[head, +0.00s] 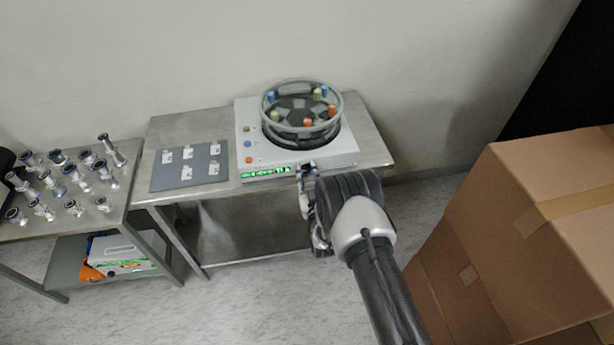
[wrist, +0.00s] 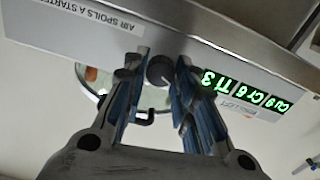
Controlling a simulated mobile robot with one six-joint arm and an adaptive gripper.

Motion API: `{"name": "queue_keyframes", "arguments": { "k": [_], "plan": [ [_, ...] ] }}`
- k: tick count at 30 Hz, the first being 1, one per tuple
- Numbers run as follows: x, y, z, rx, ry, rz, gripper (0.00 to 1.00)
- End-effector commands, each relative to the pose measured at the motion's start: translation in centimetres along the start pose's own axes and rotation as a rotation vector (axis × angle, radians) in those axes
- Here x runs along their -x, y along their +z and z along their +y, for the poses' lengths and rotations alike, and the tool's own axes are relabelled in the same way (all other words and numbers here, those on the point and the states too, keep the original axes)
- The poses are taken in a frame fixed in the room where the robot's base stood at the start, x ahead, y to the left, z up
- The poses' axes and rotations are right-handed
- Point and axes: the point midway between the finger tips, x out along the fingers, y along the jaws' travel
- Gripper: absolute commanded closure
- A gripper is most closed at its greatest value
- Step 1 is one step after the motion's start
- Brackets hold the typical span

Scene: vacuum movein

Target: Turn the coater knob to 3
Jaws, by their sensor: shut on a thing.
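The coater (head: 345,148) is a white box with a round glass-walled chamber on top, standing on a metal table. Its front panel (wrist: 100,35) fills the upper part of the wrist view. The dark round knob (wrist: 160,70) sits on that panel, between the two blue-grey fingertips of my gripper (wrist: 161,72). My gripper is shut on the knob, and in the head view it (head: 306,170) is at the coater's front edge. A green lit display (wrist: 240,92) beside the knob seems to read Cu9, Cr6, Ti3. I cannot make out the knob's pointer; the fingers partly cover its sides.
A grey board (head: 205,183) with several small white pieces lies left of the coater on the metal table (head: 190,130). Another table at left holds several metal fittings (head: 75,175). Cardboard boxes (head: 520,220) stand close to my arm at right.

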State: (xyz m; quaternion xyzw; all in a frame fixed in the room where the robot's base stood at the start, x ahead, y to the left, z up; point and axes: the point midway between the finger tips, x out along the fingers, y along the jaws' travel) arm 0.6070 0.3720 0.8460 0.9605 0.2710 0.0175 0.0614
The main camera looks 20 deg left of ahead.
Motion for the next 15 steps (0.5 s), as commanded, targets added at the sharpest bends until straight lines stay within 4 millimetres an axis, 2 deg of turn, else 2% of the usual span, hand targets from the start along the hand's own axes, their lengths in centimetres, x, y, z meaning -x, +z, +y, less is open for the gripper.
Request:
{"name": "queue_keyframes", "arguments": {
  "k": [15],
  "plan": [
    [-0.01,0.18,0.09,-0.473,0.0,0.0,0.98]
  ]
}}
